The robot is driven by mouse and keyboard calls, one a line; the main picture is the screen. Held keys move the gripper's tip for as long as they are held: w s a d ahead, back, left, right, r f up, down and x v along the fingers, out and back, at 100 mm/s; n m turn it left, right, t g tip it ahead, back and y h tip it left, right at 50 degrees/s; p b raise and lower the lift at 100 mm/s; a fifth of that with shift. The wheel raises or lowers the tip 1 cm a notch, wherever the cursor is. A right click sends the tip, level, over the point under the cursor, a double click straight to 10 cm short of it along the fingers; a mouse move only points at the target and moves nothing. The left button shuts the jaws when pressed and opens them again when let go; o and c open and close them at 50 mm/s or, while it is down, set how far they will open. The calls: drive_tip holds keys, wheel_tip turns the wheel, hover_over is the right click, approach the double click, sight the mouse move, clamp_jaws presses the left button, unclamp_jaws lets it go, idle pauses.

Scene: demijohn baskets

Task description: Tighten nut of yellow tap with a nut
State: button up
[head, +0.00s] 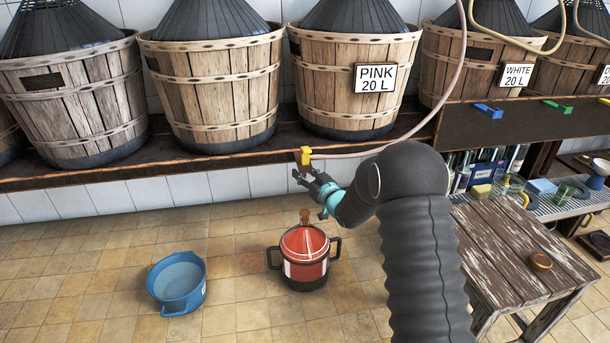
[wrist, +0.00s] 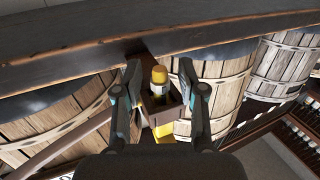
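The yellow tap (head: 305,155) hangs in front of the shelf edge, at the end of a pale hose (head: 400,146). In the wrist view the tap's end with an orange-yellow tip (wrist: 159,75) sits between my fingers, with a dark square part around it and a yellow part (wrist: 164,130) below. I cannot tell which part is the nut. My gripper (head: 304,176) is just below and beside the tap in the head view. In the wrist view my gripper (wrist: 159,85) has its two fingers apart, one on each side of the tap, with gaps visible.
A red pot with a funnel (head: 305,250) stands on the floor below the tap, with a blue bucket (head: 177,283) to its left. Wooden baskets (head: 356,85) line the shelf (head: 60,175) behind. A wooden table (head: 520,250) stands at right.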

drive_tip(key=v, duration=1.2)
idle(0.3)
